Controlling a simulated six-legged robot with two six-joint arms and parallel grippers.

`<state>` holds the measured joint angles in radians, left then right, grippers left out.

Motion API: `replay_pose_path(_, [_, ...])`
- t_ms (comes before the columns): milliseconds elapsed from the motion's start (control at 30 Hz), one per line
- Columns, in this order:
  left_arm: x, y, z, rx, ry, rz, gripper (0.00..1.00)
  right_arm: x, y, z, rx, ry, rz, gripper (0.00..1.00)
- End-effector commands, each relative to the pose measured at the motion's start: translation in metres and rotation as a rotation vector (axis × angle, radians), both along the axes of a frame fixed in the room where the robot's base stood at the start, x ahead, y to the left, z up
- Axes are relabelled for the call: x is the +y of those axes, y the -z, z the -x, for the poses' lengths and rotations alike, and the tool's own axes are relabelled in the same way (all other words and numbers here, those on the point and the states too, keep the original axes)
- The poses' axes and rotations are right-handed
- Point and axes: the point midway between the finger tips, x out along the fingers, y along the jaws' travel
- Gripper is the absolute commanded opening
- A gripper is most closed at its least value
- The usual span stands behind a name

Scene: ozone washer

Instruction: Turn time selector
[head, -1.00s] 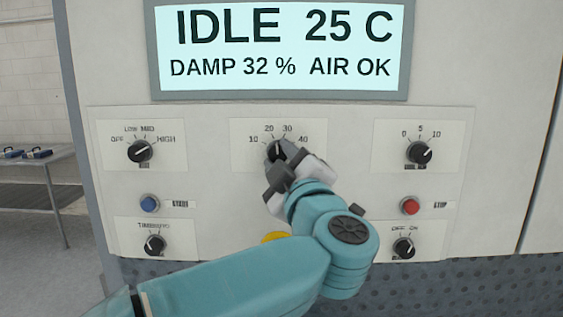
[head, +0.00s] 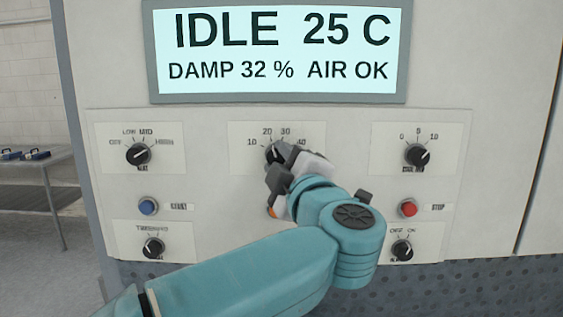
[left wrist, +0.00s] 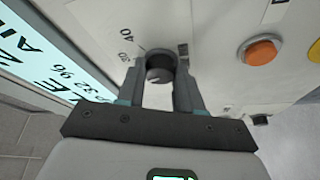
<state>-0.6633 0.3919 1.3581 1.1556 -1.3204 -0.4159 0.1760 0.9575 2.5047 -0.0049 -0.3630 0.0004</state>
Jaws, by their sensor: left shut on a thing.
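The time selector (head: 275,151) is a round black knob in the middle of the panel, on a white plate marked 10, 20, 30, 40. It is partly hidden by my left gripper (head: 281,165), whose fingers are shut on it. In the left wrist view the knob (left wrist: 160,65) sits between the two grey fingers of my left gripper (left wrist: 161,78). Its exact pointer setting is hard to read. My right gripper is in neither view.
Other knobs flank the selector: a left one (head: 138,154) and a right one (head: 417,155). A blue button (head: 148,207) and a red button (head: 408,208) sit lower. An orange button (left wrist: 262,50) is near the gripper. The display (head: 280,45) reads IDLE 25 C.

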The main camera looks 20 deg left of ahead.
Motion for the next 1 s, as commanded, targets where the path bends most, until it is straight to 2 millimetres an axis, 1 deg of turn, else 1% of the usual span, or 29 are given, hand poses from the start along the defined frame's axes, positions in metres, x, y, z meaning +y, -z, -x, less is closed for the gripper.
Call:
replay_pose_path(33, [0.0, 0.0, 0.0, 0.0, -0.001, 0.0, 0.45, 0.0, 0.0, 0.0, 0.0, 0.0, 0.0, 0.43])
replay_pose_path(67, [0.0, 0.0, 0.0, 0.0, -0.001, 0.0, 0.55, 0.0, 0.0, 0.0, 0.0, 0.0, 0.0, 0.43])
replay_pose_path(100, [0.0, 0.0, 0.0, 0.0, -0.001, 0.0, 0.61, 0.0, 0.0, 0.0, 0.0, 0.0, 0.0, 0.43])
replay_pose_path(367, [0.0, 0.0, 0.0, 0.001, 0.0, -0.001, 0.61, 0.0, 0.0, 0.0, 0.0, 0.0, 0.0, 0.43])
replay_pose_path(467, [-0.004, 0.002, 0.005, -0.001, 0.002, -0.001, 0.61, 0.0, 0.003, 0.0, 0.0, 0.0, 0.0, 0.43])
replay_pose_path(567, [-0.014, 0.006, 0.017, -0.001, 0.004, -0.001, 0.61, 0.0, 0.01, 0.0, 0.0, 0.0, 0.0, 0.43])
replay_pose_path(667, [-0.028, 0.01, 0.036, -0.002, 0.006, 0.0, 0.61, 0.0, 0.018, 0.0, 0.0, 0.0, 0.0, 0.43])
replay_pose_path(800, [-0.051, 0.016, 0.067, -0.001, 0.007, -0.002, 0.61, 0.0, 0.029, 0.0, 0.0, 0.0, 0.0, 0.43])
replay_pose_path(1000, [-0.079, 0.022, 0.105, -0.001, 0.004, -0.001, 0.61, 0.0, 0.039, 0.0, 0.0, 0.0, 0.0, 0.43])
